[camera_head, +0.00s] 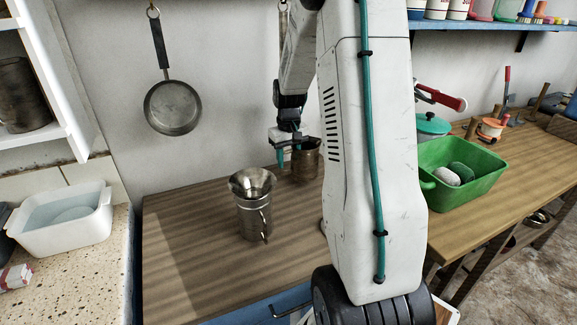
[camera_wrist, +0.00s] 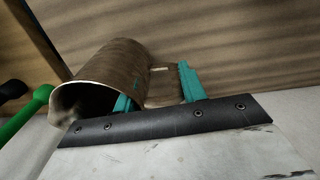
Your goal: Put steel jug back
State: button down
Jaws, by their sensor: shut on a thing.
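The jug in my grip, taken as the steel jug (camera_head: 307,163), is a dull brownish-grey metal vessel at the back of the wooden counter, near the wall. In the wrist view the jug (camera_wrist: 118,68) appears large and tilted in the picture, its open mouth towards lower left. My gripper (camera_head: 283,155) has teal fingers and is shut on it from the left side in the head view. In the wrist view the fingers (camera_wrist: 155,92) are at the jug's rim and handle side; the exact contact is hidden. I cannot tell whether its base touches the counter.
A shiny metal vessel with a flared top (camera_head: 253,213) stands on the wooden counter (camera_head: 180,245) in front. A green basin (camera_head: 465,195) is at right, a white basin (camera_head: 65,222) at left. A pan (camera_head: 172,107) hangs on the wall. The counter's left part is clear.

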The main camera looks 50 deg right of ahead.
notch_tip(320, 180, down, 3)
jog(key=shift+w+d+f, duration=0.1)
jog(key=shift+w, duration=0.05)
jog(key=shift+f, duration=0.15)
jog(key=c, duration=0.8)
grip_release()
